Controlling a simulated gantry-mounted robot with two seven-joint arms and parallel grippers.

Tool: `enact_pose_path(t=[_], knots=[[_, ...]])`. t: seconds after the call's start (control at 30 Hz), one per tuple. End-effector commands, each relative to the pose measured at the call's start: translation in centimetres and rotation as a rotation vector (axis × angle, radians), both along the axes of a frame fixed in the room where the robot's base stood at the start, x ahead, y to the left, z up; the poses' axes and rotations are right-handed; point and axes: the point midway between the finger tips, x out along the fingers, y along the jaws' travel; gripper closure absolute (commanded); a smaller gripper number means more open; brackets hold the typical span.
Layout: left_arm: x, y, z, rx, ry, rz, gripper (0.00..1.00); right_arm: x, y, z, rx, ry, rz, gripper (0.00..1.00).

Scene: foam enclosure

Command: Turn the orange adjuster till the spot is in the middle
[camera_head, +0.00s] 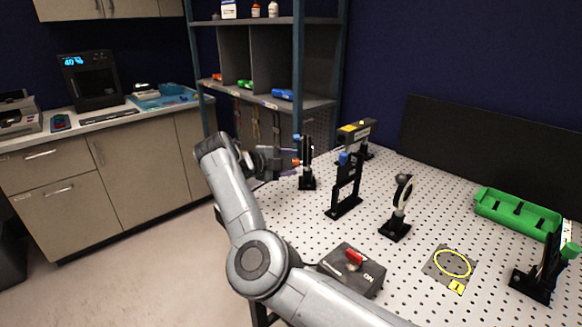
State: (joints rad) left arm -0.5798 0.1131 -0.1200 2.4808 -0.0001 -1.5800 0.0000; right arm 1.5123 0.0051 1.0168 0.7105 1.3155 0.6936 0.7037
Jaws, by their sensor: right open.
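The orange adjuster (296,163) is a small knob on the left side of a black upright optic mount (307,168), towards the back left of the perforated table. My right gripper (285,162) is just left of the knob, pointing at it, with its fingers open. I cannot tell whether the fingers touch the knob or are around it. The spot is not discernible in this view. My left gripper is not in view.
Blue-knobbed mounts (346,190), a lens holder (399,208), a black box with a red switch (352,268), a yellow-ringed plate (453,264), a green tray (516,213) and a green-knobbed mount (542,268) occupy the table (420,170). Shelving (298,70) stands behind.

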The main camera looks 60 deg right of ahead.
Motion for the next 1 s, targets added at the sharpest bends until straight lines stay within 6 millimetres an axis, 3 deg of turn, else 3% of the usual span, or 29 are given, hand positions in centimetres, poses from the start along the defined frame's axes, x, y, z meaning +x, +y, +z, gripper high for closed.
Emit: enact_pose_path(t=[0.47,0.8,1.0], knots=[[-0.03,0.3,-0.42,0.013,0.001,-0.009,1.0,-0.33,-1.02,-0.35,0.0,0.001,0.0,0.47],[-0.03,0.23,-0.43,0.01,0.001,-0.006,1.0,-0.32,-0.99,-0.35,0.0,0.001,0.001,0.98],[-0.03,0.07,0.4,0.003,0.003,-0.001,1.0,-0.31,-1.05,0.01,0.01,0.007,0.0,1.0]])
